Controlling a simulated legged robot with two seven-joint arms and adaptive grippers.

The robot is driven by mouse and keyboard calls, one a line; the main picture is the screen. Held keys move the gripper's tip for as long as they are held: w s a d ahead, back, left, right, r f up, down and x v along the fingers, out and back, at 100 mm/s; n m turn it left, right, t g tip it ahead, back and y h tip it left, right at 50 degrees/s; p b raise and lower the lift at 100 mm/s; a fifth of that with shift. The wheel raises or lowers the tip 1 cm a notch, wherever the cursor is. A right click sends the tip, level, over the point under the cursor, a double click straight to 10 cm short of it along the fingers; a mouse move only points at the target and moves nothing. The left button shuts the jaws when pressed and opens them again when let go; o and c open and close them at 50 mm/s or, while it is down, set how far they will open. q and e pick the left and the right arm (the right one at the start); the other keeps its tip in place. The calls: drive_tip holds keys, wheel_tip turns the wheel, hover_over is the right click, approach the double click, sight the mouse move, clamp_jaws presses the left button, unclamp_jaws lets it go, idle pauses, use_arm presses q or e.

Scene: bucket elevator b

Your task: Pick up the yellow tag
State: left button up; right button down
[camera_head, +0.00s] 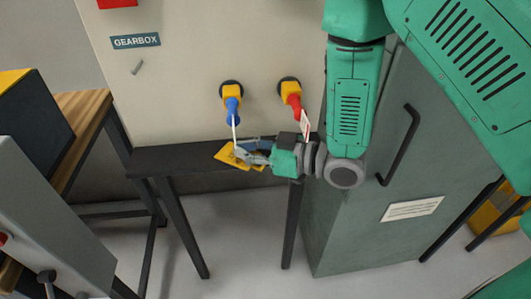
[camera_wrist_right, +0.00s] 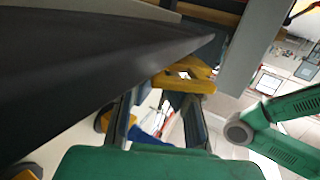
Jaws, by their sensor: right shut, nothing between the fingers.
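The yellow tag (camera_head: 228,154) is flat, with a hole or notch, and lies at the front edge of the narrow dark bench. In the right wrist view a yellow piece (camera_wrist_right: 185,76), apparently the tag, shows just beyond the fingertips, beside the dark bench. My right gripper (camera_head: 250,152) reaches in from the right, its fingertips over the tag's right part. The fingers are shut with nothing held between them; they partly hide the tag. I cannot tell whether they touch it. My left gripper is not in view.
A blue padlock (camera_head: 233,108) and a red padlock (camera_head: 294,104) hang on yellow fittings on the panel above the bench (camera_head: 180,158). A white tag hangs by the red one. A grey-green cabinet (camera_head: 400,150) stands right; a wooden table (camera_head: 80,115) stands left.

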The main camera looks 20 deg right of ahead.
drive_tip(key=shift+w+a+f, duration=0.4)
drive_tip(key=shift+f, duration=0.1)
drive_tip(key=shift+d+f, duration=0.1)
drive_tip(key=shift+f, duration=0.15)
drive_tip(key=shift+s+f, duration=0.1)
drive_tip(key=shift+f, duration=0.05)
